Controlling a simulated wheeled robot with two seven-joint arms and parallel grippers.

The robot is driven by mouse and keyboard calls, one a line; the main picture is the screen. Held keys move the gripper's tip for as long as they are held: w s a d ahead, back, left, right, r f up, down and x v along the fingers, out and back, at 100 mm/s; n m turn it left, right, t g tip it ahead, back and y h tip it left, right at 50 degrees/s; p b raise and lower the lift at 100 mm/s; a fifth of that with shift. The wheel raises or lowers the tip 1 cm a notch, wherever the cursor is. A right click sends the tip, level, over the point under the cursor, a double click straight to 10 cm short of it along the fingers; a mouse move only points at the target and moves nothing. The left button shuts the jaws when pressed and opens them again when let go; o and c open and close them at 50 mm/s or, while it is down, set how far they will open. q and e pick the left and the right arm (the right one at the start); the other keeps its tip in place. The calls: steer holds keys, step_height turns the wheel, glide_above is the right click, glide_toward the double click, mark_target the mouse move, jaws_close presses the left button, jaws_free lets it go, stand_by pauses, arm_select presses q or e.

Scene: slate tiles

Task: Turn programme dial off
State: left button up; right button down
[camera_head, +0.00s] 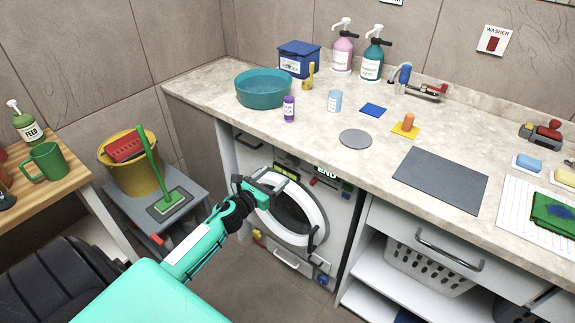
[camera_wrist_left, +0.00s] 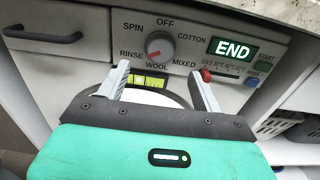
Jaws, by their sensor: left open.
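The washing machine (camera_head: 346,205) stands under the counter, its round door ringed in white. In the left wrist view, the grey programme dial (camera_wrist_left: 161,44) sits on the control panel, with OFF at the top and SPIN, RINSE, WOOL, MIXED and COTTON around it. Its red mark points to the lower left, by RINSE. The lit display (camera_wrist_left: 233,49) reads END. My left gripper (camera_head: 266,191) is in front of the machine's upper part. In the left wrist view, its open, empty fingers (camera_wrist_left: 162,84) are spread below the dial, apart from it. My right gripper is not in view.
A dark drawer handle (camera_wrist_left: 42,36) projects on the left. The counter edge (camera_wrist_left: 270,9) overhangs the panel. A grey stool (camera_head: 190,215) with a yellow bucket (camera_head: 143,177) stands left of the machine.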

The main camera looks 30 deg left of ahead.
mark_target(289, 165)
arm_select(q)
steer(key=w, duration=0.6)
steer(key=shift+w+d+p, duration=0.3)
steer(key=shift+w, duration=0.35)
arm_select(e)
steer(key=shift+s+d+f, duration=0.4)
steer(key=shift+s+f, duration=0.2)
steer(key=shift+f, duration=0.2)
arm_select(q)
steer(key=c, duration=1)
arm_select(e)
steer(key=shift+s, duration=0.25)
